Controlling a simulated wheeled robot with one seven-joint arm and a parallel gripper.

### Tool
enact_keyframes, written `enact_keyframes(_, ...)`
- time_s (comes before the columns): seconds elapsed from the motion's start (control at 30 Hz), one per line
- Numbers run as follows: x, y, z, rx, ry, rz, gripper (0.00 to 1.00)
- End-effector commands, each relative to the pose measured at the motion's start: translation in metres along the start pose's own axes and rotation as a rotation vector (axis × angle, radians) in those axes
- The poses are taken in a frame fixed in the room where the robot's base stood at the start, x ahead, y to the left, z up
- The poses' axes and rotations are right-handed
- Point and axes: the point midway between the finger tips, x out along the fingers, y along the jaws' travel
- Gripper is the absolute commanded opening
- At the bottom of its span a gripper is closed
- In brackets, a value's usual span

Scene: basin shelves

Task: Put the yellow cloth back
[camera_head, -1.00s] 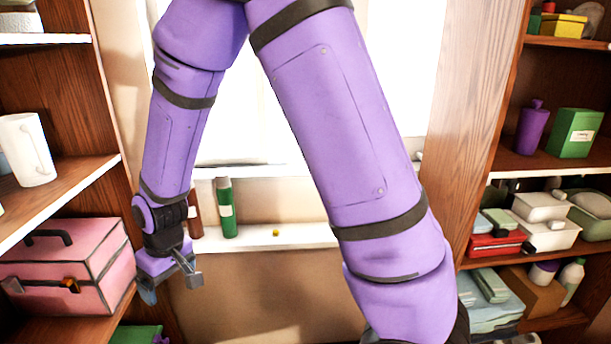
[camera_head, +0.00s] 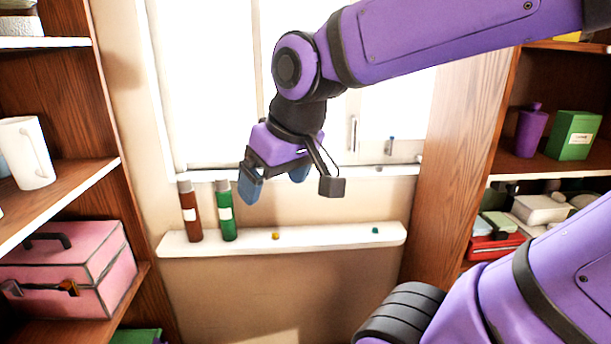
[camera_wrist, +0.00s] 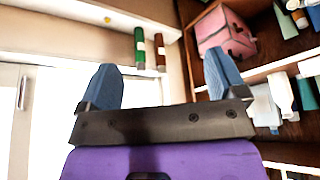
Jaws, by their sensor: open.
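I cannot make out a yellow cloth for certain in either view. A small yellow-orange spot (camera_head: 276,236) shows on the white wall ledge (camera_head: 330,236), too small to identify. It also shows in the wrist view (camera_wrist: 107,19). My gripper (camera_head: 275,186) is open, with nothing seen between its blue fingers. It hangs in front of the window, above the ledge in the head picture. In the wrist view my gripper's two fingers (camera_wrist: 162,75) stand wide apart.
A brown bottle (camera_head: 191,215) and a green bottle (camera_head: 226,214) stand on the ledge's left end. A small green spot (camera_head: 375,230) shows at its right. A pink box (camera_head: 75,268) sits on the left shelf. The right shelves hold a purple bottle (camera_head: 531,132) and boxes.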

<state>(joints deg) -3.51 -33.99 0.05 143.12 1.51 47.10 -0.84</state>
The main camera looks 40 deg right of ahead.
Motion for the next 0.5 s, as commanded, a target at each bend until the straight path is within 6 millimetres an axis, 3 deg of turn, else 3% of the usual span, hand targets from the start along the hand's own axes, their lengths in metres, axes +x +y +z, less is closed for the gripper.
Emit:
enact_keyframes(0.2, -0.028, 0.012, 0.032, 0.045, 0.04, 0.034, 0.9)
enact_keyframes(0.5, -0.034, 0.014, 0.041, 0.055, 0.047, 0.044, 0.9)
